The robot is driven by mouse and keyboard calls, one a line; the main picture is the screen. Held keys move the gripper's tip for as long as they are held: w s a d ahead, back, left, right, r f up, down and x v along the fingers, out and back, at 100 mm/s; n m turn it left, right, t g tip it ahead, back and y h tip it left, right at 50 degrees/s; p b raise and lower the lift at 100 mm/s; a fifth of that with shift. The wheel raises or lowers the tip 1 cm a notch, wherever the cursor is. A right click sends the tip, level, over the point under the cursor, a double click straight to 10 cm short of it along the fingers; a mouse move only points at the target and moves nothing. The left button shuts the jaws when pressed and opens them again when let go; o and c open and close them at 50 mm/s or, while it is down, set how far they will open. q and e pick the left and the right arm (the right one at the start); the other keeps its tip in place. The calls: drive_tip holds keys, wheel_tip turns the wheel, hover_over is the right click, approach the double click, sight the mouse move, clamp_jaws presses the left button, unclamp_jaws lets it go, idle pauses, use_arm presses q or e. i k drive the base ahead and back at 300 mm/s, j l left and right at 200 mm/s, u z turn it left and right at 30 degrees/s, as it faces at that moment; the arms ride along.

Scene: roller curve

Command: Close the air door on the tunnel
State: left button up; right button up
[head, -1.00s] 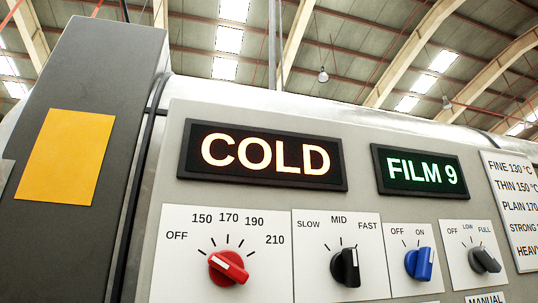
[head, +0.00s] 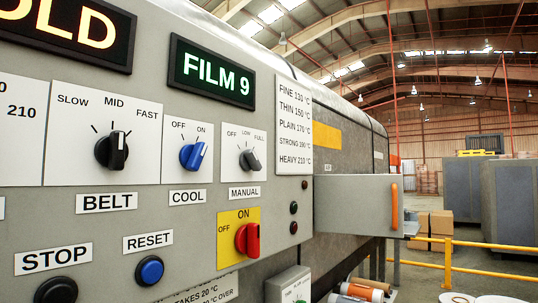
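The air door (head: 355,204) is a flat grey panel in the right half of the head view. It stands out from the side of the grey tunnel (head: 345,155), so it appears open. An upright orange handle (head: 394,208) is near its right edge. The door's hinge side is by the end of the control panel (head: 215,110). Neither of my grippers shows in this view.
The panel carries knobs, a red main switch (head: 248,240), a blue reset button (head: 150,270) and a green "FILM 9" display (head: 212,77). Rolls (head: 360,291) lie below the door. Cartons (head: 441,222), a yellow rail (head: 490,246) and grey cabinets (head: 512,200) stand to the right.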

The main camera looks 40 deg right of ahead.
sight(361, 204)
drive_tip(key=l+z, duration=0.3)
drive_tip(key=z, duration=0.15)
drive_tip(key=l+z, duration=0.25)
drive_tip(key=z, duration=0.2)
drive_tip(key=i+l+z, duration=0.1)
drive_tip(key=l+z, duration=0.15)
drive_tip(key=z, duration=0.2)
